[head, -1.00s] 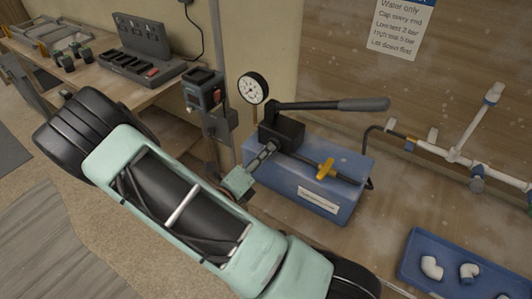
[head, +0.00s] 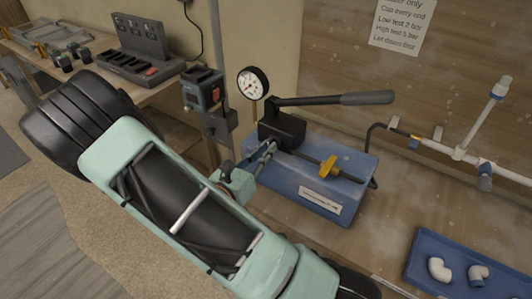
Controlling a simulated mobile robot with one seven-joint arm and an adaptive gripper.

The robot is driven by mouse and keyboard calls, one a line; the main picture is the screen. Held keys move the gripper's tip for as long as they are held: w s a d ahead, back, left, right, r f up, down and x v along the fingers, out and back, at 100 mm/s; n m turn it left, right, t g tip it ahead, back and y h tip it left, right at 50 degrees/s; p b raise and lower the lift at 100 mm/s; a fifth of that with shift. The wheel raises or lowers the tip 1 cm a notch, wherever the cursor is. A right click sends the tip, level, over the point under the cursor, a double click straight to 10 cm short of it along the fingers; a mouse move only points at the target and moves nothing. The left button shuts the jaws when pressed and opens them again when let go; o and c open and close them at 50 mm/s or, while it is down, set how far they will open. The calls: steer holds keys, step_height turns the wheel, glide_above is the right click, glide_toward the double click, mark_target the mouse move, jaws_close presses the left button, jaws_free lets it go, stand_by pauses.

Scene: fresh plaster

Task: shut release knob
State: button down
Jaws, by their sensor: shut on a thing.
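The blue test pump (head: 306,204) stands on the bench, with a black pump block (head: 283,131) and a long black lever handle (head: 366,98) on top. My gripper (head: 268,150) reaches in from the lower left, with its fingertips at the front of the black block. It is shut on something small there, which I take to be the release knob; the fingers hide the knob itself. A yellow valve handle (head: 328,166) sits on the pipe to the right of the fingers, apart from them. A round white-faced gauge (head: 253,83) stands behind the block.
A blue tray (head: 418,262) with white fittings lies at the lower right. White pipework (head: 453,152) runs along the right. A grey post with a black and red box (head: 203,90) stands left of the pump. A side bench (head: 95,78) holds tools.

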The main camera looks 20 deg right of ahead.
steer(key=shift+m+b, duration=0.5)
steer(key=shift+m, duration=0.6)
steer(key=c, duration=2.3)
jaws_free()
steer(key=shift+a, duration=0.1)
steer(key=v, duration=1.2)
